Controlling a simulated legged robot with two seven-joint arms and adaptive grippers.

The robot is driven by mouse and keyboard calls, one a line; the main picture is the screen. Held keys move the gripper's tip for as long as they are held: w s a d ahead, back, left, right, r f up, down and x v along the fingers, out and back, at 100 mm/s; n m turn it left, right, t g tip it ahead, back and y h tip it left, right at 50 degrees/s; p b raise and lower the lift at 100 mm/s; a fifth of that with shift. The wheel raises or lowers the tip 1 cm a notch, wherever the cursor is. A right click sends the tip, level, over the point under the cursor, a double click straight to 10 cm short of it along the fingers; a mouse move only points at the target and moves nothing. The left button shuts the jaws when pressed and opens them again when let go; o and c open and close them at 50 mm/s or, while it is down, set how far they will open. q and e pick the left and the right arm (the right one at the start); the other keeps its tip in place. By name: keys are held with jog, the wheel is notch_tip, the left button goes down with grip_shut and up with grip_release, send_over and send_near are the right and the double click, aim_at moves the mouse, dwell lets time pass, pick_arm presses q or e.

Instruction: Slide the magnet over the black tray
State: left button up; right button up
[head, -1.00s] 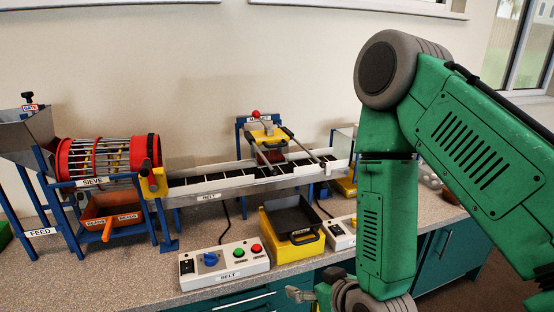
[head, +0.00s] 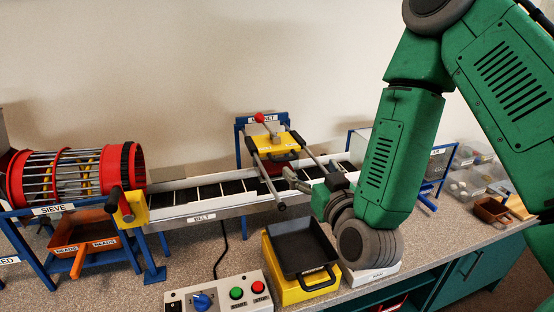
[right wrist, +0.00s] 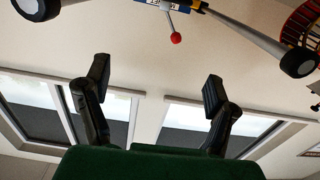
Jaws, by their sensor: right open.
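The magnet (head: 275,146) is a yellow block with a red-knobbed lever, on two rails in a blue frame behind the belt. The rails reach forward over the belt. The black tray (head: 303,250) sits on a yellow stand in front of the belt. My right gripper (head: 288,178) is close to the front rail ends, above and behind the tray. In the right wrist view its fingers (right wrist: 156,80) are spread with nothing between them. The red knob (right wrist: 175,38) and black rail ends show beyond. My left gripper is not in view.
The belt (head: 205,193) runs across the middle, with the red sieve drum (head: 75,175) at its left. An orange tray (head: 85,240) lies below the sieve. A belt control box (head: 220,297) stands at the front. Clear bins (head: 465,183) stand at the right.

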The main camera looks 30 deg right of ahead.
notch_tip(320, 180, down, 4)
jog(key=d+b, duration=0.2)
jog(key=b, duration=0.6)
send_near(285, 160)
jog(key=w+d, duration=0.2)
jog(key=w, duration=0.1)
jog(key=x, duration=0.4)
jog(key=a+x, duration=0.1)
jog(key=x, duration=0.1)
jog(key=shift+w, duration=0.45)
jog(key=shift+w+d+f, duration=0.25)
jog(key=shift+w+d, duration=0.05)
jog(key=shift+d, duration=0.4)
jog(key=shift+a+r, duration=0.15)
jog(key=shift+a, duration=0.35)
jog(key=c, duration=1.4)
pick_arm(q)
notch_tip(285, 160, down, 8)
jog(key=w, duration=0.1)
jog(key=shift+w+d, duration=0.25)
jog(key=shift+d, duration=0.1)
pick_arm(e)
jog(key=shift+s, duration=0.1)
